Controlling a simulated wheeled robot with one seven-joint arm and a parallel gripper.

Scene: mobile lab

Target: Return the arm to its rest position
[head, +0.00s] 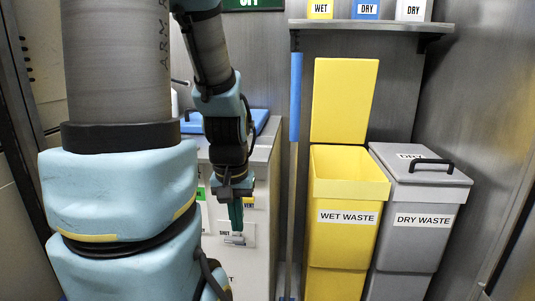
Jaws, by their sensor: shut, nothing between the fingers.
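My gripper (236,232) shows in the head view at the end of my arm, pointing down. Its fingers are shut with nothing between them. It hangs in front of a white cabinet front (258,205) with labels, one reading SHUT, and close to a small light-coloured handle or lever. I cannot tell whether the fingers touch it. My arm comes down from the top of the picture, and a large part of my own body fills the left side.
Right of the arm stand an open yellow WET WASTE bin (347,191) with its lid raised and a closed grey DRY WASTE bin (420,196). A blue-gripped pole (295,100) stands between cabinet and bins. A shelf (370,26) with labelled boxes is above. A blue lid (262,119) lies on the counter.

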